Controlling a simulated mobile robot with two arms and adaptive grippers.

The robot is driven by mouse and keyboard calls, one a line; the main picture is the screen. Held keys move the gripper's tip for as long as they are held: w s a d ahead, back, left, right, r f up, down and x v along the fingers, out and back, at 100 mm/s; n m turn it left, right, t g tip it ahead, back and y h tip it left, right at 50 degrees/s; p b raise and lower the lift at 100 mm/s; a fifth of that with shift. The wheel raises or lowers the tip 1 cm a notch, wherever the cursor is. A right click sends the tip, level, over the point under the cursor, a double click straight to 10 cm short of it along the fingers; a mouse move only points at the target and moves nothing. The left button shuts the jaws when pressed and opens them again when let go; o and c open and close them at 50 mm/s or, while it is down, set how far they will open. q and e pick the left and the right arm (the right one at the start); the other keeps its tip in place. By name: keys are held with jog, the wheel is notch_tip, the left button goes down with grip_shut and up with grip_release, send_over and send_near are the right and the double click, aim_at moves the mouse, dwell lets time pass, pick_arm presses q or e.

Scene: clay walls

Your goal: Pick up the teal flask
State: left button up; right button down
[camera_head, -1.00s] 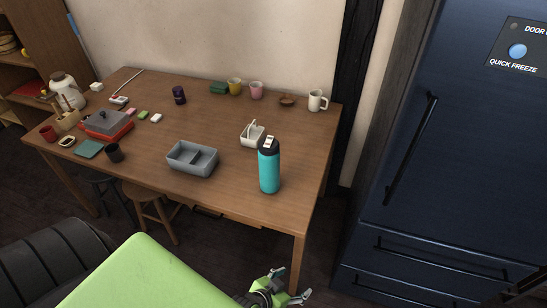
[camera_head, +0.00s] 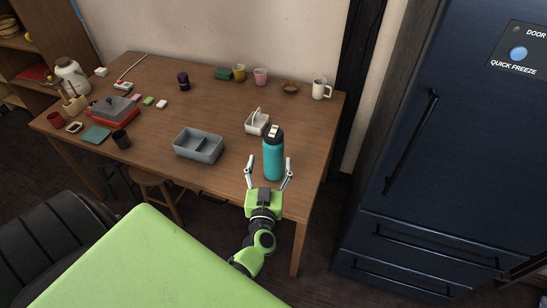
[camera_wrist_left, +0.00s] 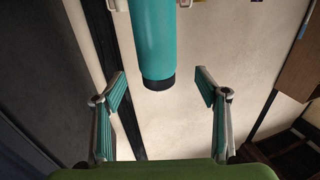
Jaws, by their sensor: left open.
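The teal flask (camera_head: 273,160) stands upright near the front right of the wooden table, with a black lid. My left gripper (camera_head: 270,160) is open at the table's front edge, its fingers pointing toward the flask, one to each side of it in the head view. In the left wrist view the flask (camera_wrist_left: 154,40) comes down from the top, its dark end between the open fingertips (camera_wrist_left: 160,78), with gaps on both sides. I cannot tell how deep it sits between the fingers. My right gripper is not in view.
On the table (camera_head: 225,115), a grey divided box (camera_head: 198,146) stands left of the flask and a white basket (camera_head: 257,122) just behind it. A white mug (camera_head: 320,89) stands at the back right. A dark blue fridge (camera_head: 430,130) is at the right. A stool (camera_head: 155,190) is below.

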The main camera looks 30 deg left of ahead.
aim_at(271, 152)
pick_arm(q)
jog(key=x, duration=0.3)
jog(key=shift+w+f+b, duration=0.1)
jog(key=shift+w+b, duration=0.15)
jog(key=shift+b, duration=0.1)
jog(key=b+x, duration=0.2)
jog(key=x, duration=0.3)
jog(key=shift+w+f, duration=0.1)
jog(key=shift+w, duration=0.2)
jog(key=shift+s, duration=0.1)
jog(key=shift+c, duration=1.1)
grip_shut()
jog(key=shift+r, duration=0.2)
